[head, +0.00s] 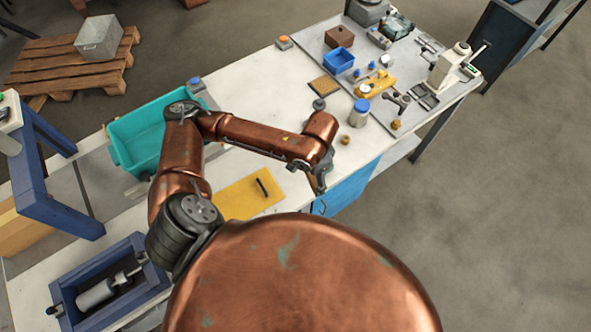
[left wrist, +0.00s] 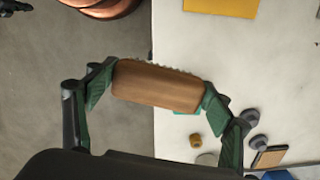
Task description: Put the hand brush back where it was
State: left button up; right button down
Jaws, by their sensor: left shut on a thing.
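The hand brush (left wrist: 157,86) shows in the left wrist view as a brown wooden block with a row of pale bristles just showing along its upper edge. My left gripper (left wrist: 163,92) is shut on it, one green-padded finger at each end. Below it in that view, the bench edge runs past, with floor to the left and white top to the right. In the head view my left gripper (head: 320,187) hangs by the front edge of the bench, right of the yellow mat; I cannot make out the brush there.
The white bench holds a yellow mat (head: 235,198) with a black handle-like item (head: 262,187), a teal bin (head: 137,140) and a blue-lidded jar (head: 359,113). A small brass piece (head: 345,140) stands near the edge. The grey tray (head: 312,42) behind is crowded.

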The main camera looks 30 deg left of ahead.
aim_at(312, 187)
pick_arm(q)
jog(key=s+m+p, duration=0.1)
jog(key=s+d+m+p, duration=0.1)
jog(key=m, duration=0.1)
jog(key=s+m+p, duration=0.1)
jog(key=shift+s+d+r+m, duration=0.15)
jog(key=shift+d+r+m, duration=0.15)
jog(key=shift+r+m, duration=0.1)
jog(key=shift+s+d+f+m+p, duration=0.1)
jog(key=shift+s+m+p, duration=0.05)
jog(key=shift+m+p, duration=0.2)
jog(key=shift+m, duration=0.25)
jog(key=w+a+f, duration=0.2)
jog(key=a+f, duration=0.1)
jog(key=w+a+f, duration=0.3)
jog(key=w+a+f+p, duration=0.1)
jog(key=w+a+f, duration=0.2)
jog(key=a, duration=0.1)
jog(key=shift+w+f, duration=0.1)
jog(key=shift+w, duration=0.15)
jog(key=shift+w+a+f, duration=0.1)
jog(key=shift+f, duration=0.15)
jog(key=shift+w+a+f+p, duration=0.15)
jog(key=shift+f+p, duration=0.25)
jog(key=shift+f, duration=1.35)
pick_arm(e)
notch_tip(312, 187, up, 7)
jog(key=shift+w+d, duration=0.2)
jog(key=shift+w, duration=0.15)
